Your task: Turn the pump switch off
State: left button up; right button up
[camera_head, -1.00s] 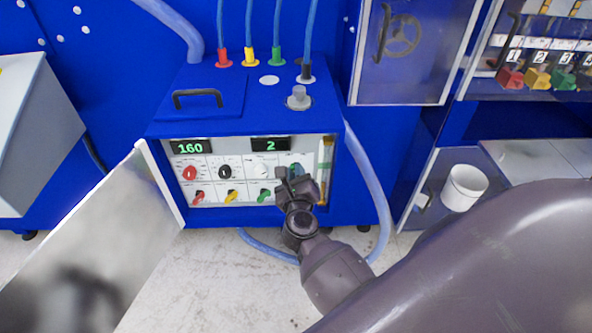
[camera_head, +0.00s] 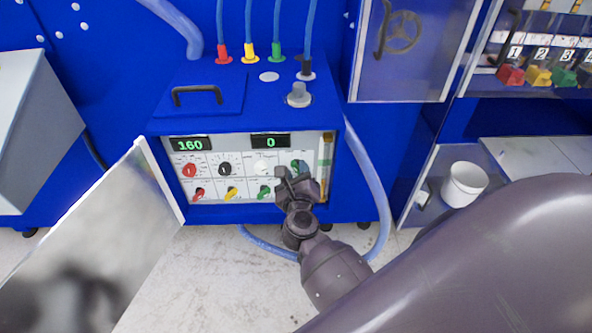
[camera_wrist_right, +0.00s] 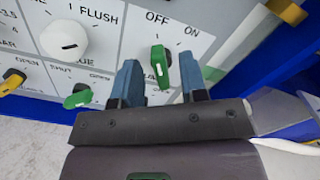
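The pump switch is a green knob (camera_wrist_right: 160,66) on the white panel, under the labels OFF and ON. Its long axis runs nearly upright in the right wrist view, its upper end toward OFF. In the head view the knob (camera_head: 302,165) is partly hidden behind my right gripper (camera_head: 296,186). In the right wrist view the two blue-grey fingers of this gripper (camera_wrist_right: 160,68) are apart, one on each side of the knob, with gaps showing. My left gripper is not in view.
The blue machine's panel has a white knob (camera_wrist_right: 64,40), a smaller green valve handle (camera_wrist_right: 78,95), and red and black knobs. Displays read 160 (camera_head: 190,144) and 0 (camera_head: 270,141). A brush-like tool (camera_head: 325,162) stands at the panel's right. An open door (camera_head: 110,230) projects left.

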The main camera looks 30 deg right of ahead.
jog(key=b+v, duration=0.1)
jog(key=v, duration=0.9)
jog(key=shift+b, duration=0.4)
jog(key=a+f+n+t+y, duration=0.1)
jog(key=a+n+y, duration=0.3)
jog(key=n, duration=0.9)
jog(key=a+f+n+t+y, duration=0.1)
jog(key=a+n+t+y, duration=0.15)
jog(key=n+y, duration=0.65)
jog(key=s+d+f+n+g+h, duration=0.2)
jog(key=s+d+f+n+g, duration=0.1)
jog(key=s+d+f+n, duration=0.1)
jog(key=s+d+f+n+g+h+b, duration=0.1)
jog(key=s+d+f+n+g, duration=0.3)
jog(key=f+n, duration=0.5)
jog(key=s+n+h, duration=0.1)
jog(key=s+n, duration=0.1)
jog(key=shift+s+f, duration=0.35)
jog(key=shift+s, duration=0.05)
jog(key=shift+o, duration=0.4)
